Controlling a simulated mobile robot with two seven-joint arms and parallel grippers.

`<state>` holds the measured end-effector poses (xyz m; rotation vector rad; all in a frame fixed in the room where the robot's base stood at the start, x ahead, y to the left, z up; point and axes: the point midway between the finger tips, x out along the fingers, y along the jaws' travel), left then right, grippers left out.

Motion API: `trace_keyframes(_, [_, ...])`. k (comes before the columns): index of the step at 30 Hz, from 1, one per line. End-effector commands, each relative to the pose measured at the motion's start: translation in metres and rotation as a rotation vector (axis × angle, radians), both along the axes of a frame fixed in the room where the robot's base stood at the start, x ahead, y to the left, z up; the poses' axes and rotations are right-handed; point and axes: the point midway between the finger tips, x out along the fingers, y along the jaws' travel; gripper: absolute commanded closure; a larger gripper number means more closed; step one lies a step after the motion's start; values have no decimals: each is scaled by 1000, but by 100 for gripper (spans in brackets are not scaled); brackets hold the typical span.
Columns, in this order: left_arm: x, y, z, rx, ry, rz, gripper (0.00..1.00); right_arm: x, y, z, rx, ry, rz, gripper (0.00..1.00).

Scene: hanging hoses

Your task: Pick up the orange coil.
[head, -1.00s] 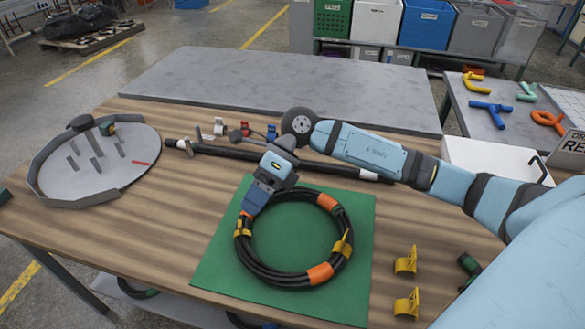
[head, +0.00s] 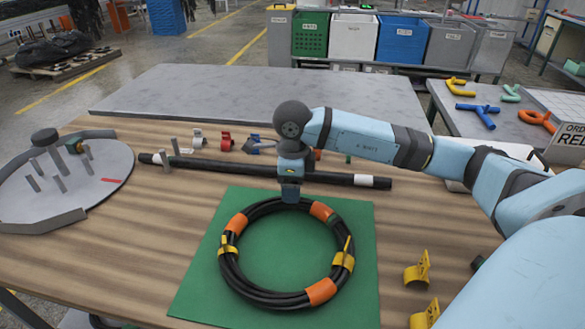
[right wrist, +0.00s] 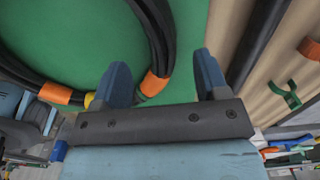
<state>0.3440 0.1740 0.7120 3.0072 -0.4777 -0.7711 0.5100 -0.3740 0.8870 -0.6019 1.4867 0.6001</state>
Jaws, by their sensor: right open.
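The coil (head: 228,268) is a ring of black hose with orange bands and yellow clips. It lies flat on a green mat (head: 285,245) on the wooden table. My right gripper (head: 290,197) points down at the coil's far rim, its fingers partly hidden in the head view. In the right wrist view the gripper (right wrist: 163,70) has its two blue fingers spread wide. The coil (right wrist: 158,35), with an orange band, shows between them; I cannot tell how far below the fingertips it is. My left gripper is not in view.
A black rod (head: 330,178) with white bands lies just behind the mat. Small red and white clips (head: 225,142) stand behind it. A round grey tray (head: 100,190) with pegs is at left. Yellow clips (head: 417,270) stand right of the mat.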

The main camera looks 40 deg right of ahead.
Motion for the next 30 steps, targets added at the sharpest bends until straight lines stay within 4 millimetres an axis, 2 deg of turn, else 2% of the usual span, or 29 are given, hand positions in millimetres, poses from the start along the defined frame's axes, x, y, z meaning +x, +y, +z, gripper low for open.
trace_keyframes(1, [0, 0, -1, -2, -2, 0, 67, 0, 0, -12, 0, 4, -1, 32])
trace_keyframes(3, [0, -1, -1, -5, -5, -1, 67, 0, 0, -24, 1, 4, -1, 32])
trace_keyframes(9, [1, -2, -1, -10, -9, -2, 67, 0, 0, -46, 1, 2, 0, 32])
trace_keyframes(21, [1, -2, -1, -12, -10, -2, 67, 0, 0, -52, 1, 1, 0, 32])
trace_keyframes(23, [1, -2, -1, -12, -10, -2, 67, 0, 0, -52, 1, 1, 0, 44])
trace_keyframes(30, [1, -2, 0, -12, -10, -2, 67, 0, 0, -52, 1, 1, 0, 99])
